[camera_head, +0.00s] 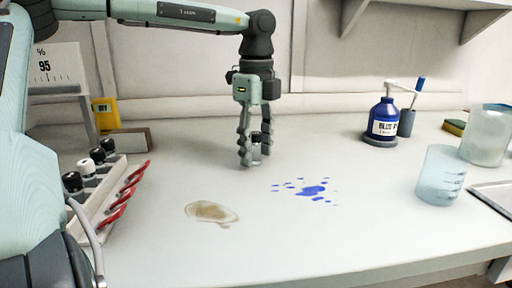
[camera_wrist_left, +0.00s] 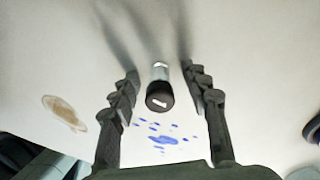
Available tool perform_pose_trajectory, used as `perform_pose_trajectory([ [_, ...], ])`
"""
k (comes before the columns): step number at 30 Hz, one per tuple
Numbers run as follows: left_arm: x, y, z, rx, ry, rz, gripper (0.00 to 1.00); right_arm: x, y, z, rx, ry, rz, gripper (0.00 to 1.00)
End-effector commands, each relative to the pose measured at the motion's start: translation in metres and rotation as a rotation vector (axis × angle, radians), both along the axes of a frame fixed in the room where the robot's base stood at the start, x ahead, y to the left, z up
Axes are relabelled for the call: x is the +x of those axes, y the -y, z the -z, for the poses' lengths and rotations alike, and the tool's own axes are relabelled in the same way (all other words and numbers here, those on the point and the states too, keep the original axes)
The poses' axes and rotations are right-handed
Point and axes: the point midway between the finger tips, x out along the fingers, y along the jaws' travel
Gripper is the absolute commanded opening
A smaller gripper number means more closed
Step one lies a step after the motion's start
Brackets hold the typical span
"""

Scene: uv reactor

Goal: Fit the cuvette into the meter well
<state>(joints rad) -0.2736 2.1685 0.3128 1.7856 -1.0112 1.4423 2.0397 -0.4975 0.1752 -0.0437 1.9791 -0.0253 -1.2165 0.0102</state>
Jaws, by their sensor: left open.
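A small clear cuvette with a black cap (camera_wrist_left: 160,95) is between the two fingers of my left gripper (camera_wrist_left: 162,88) in the wrist view, with a gap on each side. In the head view the left gripper (camera_head: 252,160) points straight down, its fingertips close to the bench top. The cuvette (camera_head: 256,146) shows partly behind and between its fingers, apparently upright on the bench. The left gripper is open. A panel with a scale reading 95 % (camera_head: 54,68) stands at the far left; I cannot make out a well on it. My right gripper is not in view.
A pale rack (camera_head: 86,205) with black- and white-capped vials and red clips stands left. A yellow device (camera_head: 106,113) is behind it. A brown stain (camera_head: 210,211) and blue spots (camera_head: 312,190) mark the bench. A blue bottle (camera_head: 382,122) and beakers (camera_head: 440,176) stand right.

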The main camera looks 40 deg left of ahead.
Motion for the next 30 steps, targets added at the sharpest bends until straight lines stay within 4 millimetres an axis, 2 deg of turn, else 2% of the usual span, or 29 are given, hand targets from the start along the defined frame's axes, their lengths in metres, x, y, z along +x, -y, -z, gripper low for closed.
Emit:
perform_pose_trajectory([
  [8, 0.0001, -0.0001, 0.0029, 0.0, 0.0, -0.001, 0.45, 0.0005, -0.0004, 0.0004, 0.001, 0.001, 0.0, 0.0],
  [19, 0.0001, -0.0002, 0.0026, 0.0, 0.0, -0.001, 0.0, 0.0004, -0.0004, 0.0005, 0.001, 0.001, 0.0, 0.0],
  [30, 0.0004, -0.0005, -0.0028, 0.002, 0.002, -0.001, 0.0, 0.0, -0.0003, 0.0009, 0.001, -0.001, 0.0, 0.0],
])
